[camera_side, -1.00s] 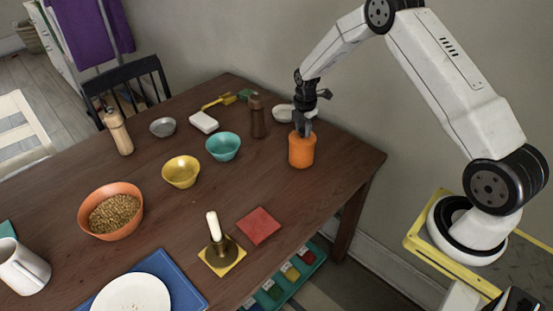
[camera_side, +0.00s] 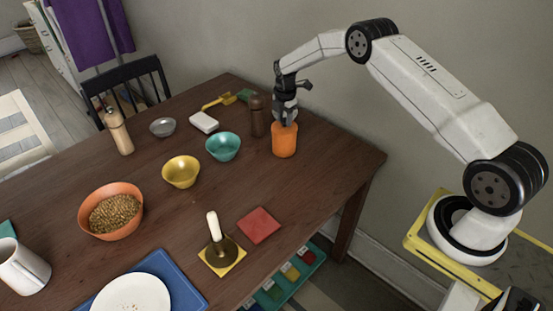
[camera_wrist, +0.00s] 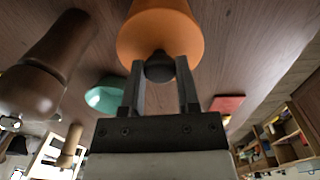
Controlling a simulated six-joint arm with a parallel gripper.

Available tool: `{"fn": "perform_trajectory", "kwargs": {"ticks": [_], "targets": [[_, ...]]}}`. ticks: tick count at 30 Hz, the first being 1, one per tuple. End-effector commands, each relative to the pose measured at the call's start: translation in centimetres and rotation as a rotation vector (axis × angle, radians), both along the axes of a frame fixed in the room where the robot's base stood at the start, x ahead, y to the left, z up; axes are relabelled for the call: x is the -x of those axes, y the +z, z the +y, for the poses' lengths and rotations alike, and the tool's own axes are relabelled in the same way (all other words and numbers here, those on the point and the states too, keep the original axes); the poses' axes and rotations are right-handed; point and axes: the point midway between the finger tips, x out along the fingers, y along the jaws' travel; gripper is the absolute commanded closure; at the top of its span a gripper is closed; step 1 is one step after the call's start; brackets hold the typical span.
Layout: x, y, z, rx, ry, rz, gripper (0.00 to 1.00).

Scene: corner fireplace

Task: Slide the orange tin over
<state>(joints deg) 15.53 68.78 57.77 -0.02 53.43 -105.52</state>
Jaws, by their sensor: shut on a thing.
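The orange tin (camera_side: 284,142) stands upright on the wooden table near its back right edge. In the wrist view the tin (camera_wrist: 160,28) is close in front of the camera, with a dark knob (camera_wrist: 160,66) on its top. My gripper (camera_side: 285,121) is above the tin, pointing down. Its two fingers (camera_wrist: 160,75) are shut on the knob, one on each side of it.
A dark brown mill (camera_side: 257,117) stands just left of the tin, close to my gripper. A teal bowl (camera_side: 223,147) and a yellow bowl (camera_side: 181,172) are further left. A red square (camera_side: 259,225) lies nearer the front. The table right of the tin is clear.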

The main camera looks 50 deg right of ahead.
Motion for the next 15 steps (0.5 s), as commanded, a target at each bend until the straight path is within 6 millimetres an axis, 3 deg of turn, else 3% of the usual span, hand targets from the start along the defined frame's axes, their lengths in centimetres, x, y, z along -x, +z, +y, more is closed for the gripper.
{"fn": "perform_trajectory", "kwargs": {"ticks": [15], "targets": [[-1.4,0.0,0.0,0.000,0.000,-0.001,1.00]]}}
